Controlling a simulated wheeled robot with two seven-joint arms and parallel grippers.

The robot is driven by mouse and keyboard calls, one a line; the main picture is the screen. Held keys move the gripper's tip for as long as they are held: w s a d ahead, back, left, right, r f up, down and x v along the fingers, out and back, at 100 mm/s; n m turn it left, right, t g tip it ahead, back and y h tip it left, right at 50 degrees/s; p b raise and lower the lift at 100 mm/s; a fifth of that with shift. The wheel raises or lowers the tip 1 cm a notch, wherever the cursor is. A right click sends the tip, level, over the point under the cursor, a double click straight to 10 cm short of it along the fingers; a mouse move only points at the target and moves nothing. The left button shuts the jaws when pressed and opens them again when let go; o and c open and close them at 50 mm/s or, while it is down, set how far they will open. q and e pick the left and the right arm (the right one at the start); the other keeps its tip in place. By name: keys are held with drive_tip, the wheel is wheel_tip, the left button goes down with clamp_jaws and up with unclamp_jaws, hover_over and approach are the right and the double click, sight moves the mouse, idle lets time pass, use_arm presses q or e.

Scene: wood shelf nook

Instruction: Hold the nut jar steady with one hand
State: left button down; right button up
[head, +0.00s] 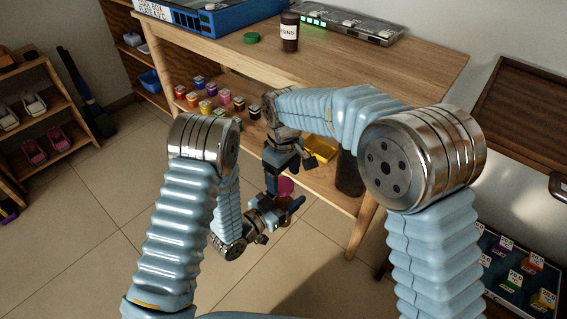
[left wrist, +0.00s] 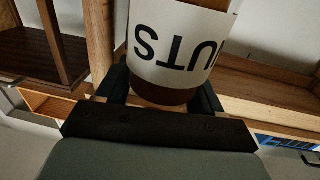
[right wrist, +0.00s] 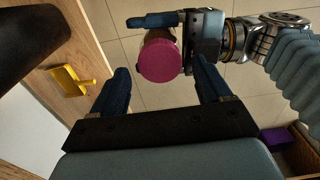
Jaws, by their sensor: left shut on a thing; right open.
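The nut jar (left wrist: 180,45) has a brown body and a white label with dark letters, upside down in the left wrist view. Its magenta lid (right wrist: 160,55) shows in the right wrist view and, small, in the head view (head: 285,186). My left gripper (head: 283,208) is shut on the jar, one finger on each side, and holds it in front of the shelf nook above the floor. My right gripper (right wrist: 165,88) is open and empty, its fingers pointing toward the lid but apart from it. In the head view it hangs just above the jar, partly hidden by arm links.
A wooden table (head: 400,75) carries a brown labelled jar (head: 289,32), a green lid (head: 251,38) and a blue box (head: 215,15). Several small colored jars (head: 211,90) stand on the lower shelf, beside a yellow tray (head: 322,148) and a dark cylinder (head: 349,175).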

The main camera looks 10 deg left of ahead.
drive_tip(key=shift+f, duration=1.25)
drive_tip(key=shift+c, duration=0.3)
drive_tip(key=c, duration=1)
drive_tip(key=o, duration=1.2)
drive_tip(key=shift+r, duration=0.15)
wheel_tip(320, 180, up, 12)
drive_tip(key=shift+f, duration=0.1)
drive_tip(key=shift+w+f, duration=0.1)
